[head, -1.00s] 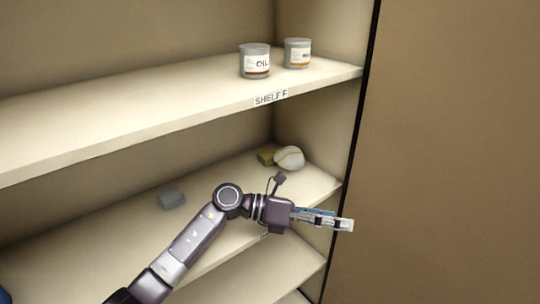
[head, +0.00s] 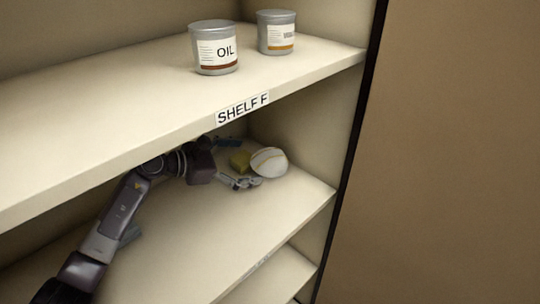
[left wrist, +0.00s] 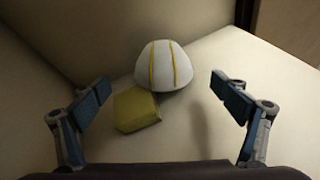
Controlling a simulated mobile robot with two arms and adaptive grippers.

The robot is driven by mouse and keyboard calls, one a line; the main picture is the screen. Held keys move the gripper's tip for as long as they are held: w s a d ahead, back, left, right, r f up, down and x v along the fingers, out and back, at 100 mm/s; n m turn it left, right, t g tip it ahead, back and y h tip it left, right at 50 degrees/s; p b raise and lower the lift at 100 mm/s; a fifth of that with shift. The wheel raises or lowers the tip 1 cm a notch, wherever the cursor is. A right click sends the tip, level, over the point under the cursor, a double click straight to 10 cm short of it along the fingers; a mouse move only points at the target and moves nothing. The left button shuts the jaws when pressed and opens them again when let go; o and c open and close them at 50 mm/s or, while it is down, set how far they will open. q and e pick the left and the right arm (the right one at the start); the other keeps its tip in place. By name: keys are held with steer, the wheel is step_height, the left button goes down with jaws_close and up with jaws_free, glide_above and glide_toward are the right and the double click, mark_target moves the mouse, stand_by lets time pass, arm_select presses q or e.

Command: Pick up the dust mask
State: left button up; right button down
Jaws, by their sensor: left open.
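The dust mask (head: 269,162) is a white dome with yellow bands, lying on the middle shelf near its right end. In the left wrist view the dust mask (left wrist: 163,66) sits ahead, centred between the fingers and beyond their tips. My left gripper (head: 233,161) reaches in under the upper shelf, just left of the mask, open and empty. In the left wrist view its two blue-padded fingers (left wrist: 166,94) stand wide apart. My right gripper is not in view.
A yellow sponge-like block (head: 240,161) lies against the mask's left side; it also shows in the left wrist view (left wrist: 136,109). The upper shelf (head: 120,140), labelled SHELF F, is above my arm and holds an OIL can (head: 214,47) and another can (head: 276,33). A grey block (head: 130,235) is partly behind my arm.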

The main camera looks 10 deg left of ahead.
mark_target(266, 161)
arm_select(q)
steer(key=shift+w+d+f, duration=0.15)
steer(key=shift+w+d, duration=0.25)
steer(key=shift+d, duration=0.3)
steer(key=p+x, duration=0.2)
steer(key=x, duration=0.2)
steer(key=shift+d, duration=0.1)
steer(key=shift+w+d+f, duration=0.2)
steer(key=shift+f, duration=0.05)
steer(key=c, duration=1)
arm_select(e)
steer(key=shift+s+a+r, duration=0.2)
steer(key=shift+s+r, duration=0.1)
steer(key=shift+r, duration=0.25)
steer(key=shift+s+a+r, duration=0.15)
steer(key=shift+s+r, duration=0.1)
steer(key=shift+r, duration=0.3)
